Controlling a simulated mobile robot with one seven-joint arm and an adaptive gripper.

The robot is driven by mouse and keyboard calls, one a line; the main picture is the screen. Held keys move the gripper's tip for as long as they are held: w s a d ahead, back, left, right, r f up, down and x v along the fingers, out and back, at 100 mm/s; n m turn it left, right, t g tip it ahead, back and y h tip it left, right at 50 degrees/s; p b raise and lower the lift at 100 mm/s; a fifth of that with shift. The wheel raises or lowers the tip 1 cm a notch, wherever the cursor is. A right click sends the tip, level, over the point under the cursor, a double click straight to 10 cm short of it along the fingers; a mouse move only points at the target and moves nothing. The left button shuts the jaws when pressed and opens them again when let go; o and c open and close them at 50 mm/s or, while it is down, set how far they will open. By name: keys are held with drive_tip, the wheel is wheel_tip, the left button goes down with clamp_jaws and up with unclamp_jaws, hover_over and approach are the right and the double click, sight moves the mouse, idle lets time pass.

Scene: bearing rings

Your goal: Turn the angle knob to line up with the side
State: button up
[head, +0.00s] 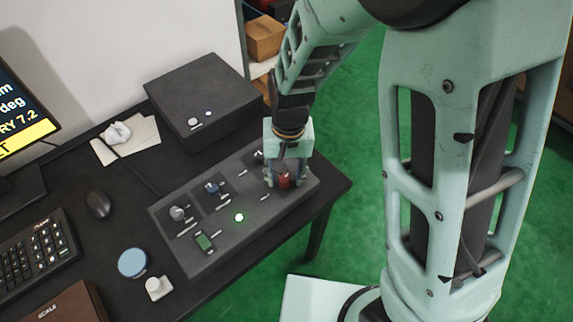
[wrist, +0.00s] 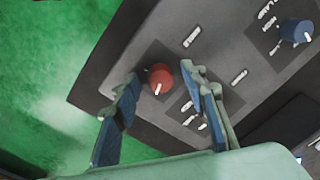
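A grey control panel (head: 225,240) lies near the desk's right end. A red knob (wrist: 160,77) with a pale pointer line stands on a dark square of the panel; it also shows in the head view (head: 284,182). My gripper (wrist: 161,82) is open, its two blue-padded fingers on either side of the red knob with a gap on each side. A blue knob (wrist: 295,31) stands on another square beside printing like "CLAMP" and "HIGH"; it also shows in the head view (head: 212,188). A grey knob (head: 177,212) is at the panel's left.
A green switch (head: 204,242) and a lit round lamp (head: 239,217) are on the panel. A black box (head: 203,95) stands behind it. A blue disc (head: 132,263) and a white piece (head: 157,288) lie in front. A monitor (head: 20,110) is at the left.

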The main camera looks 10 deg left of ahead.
sight(287, 178)
drive_tip(key=shift+c, duration=0.5)
clamp_jaws()
drive_tip(key=shift+n+b, duration=0.3)
drive_tip(key=shift+n, duration=0.8)
drive_tip(key=n, duration=0.3)
drive_tip(key=shift+o, duration=0.5)
unclamp_jaws()
drive_tip(key=shift+r, duration=0.1)
wheel_tip(287, 178, up, 12)
drive_tip(key=shift+w+d, duration=0.2)
drive_tip(key=shift+d, duration=0.05)
